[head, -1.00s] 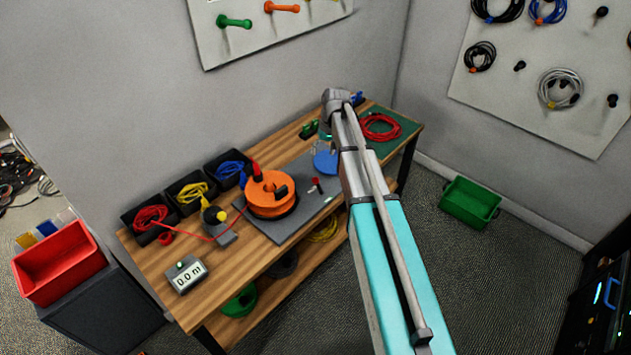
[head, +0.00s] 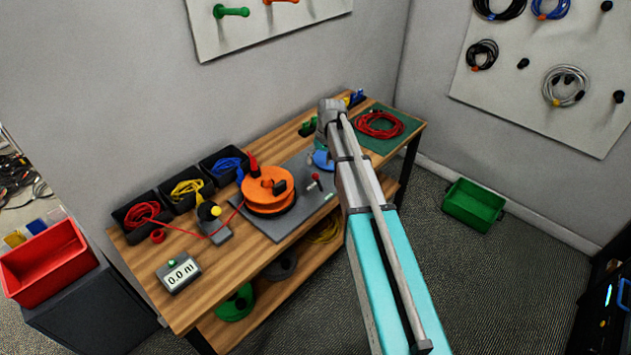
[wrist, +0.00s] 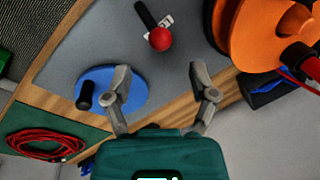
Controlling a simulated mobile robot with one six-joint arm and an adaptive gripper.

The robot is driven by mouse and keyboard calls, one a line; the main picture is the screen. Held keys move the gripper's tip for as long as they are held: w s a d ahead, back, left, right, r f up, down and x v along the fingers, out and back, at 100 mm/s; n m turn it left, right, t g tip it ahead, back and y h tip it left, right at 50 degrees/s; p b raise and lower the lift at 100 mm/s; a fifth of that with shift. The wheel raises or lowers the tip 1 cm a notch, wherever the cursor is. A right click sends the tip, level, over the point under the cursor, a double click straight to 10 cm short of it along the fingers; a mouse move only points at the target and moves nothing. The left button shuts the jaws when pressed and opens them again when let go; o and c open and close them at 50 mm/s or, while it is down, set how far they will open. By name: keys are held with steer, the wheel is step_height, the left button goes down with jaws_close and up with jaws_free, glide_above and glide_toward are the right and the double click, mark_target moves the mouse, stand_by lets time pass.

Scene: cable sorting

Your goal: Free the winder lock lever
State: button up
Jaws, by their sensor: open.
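The lock lever is a black handle (wrist: 146,16) with a red ball knob (wrist: 160,39), beside a small white marked plate on the grey base board. The knob also shows in the head view (head: 315,177), just right of the orange winder reel (head: 268,186). In the wrist view the orange reel (wrist: 262,42) fills the upper right. My gripper (wrist: 159,74) is open and empty; its two fingers are spread apart, with the knob beyond the gap between them and apart from both.
A blue disc with a black knob (wrist: 112,88) lies near my left finger. A red cable coil (head: 380,125) rests on the green mat (head: 408,126). Black bins of cable (head: 186,190), a cable guide (head: 215,228) and a length display (head: 179,272) stand left of the reel.

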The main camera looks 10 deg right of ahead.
mark_target(316, 174)
steer(key=shift+a+f+b, duration=0.2)
steer(key=shift+f+b, duration=0.85)
steer(key=shift+f, duration=0.1)
steer(key=shift+a+f+b, duration=0.25)
steer(key=shift+f+b, duration=0.75)
steer(key=shift+f, duration=0.1)
steer(key=shift+a+f+b, duration=0.2)
steer(key=shift+f+b, duration=0.85)
steer(key=shift+f, duration=0.1)
steer(key=shift+c, duration=0.2)
jaws_close()
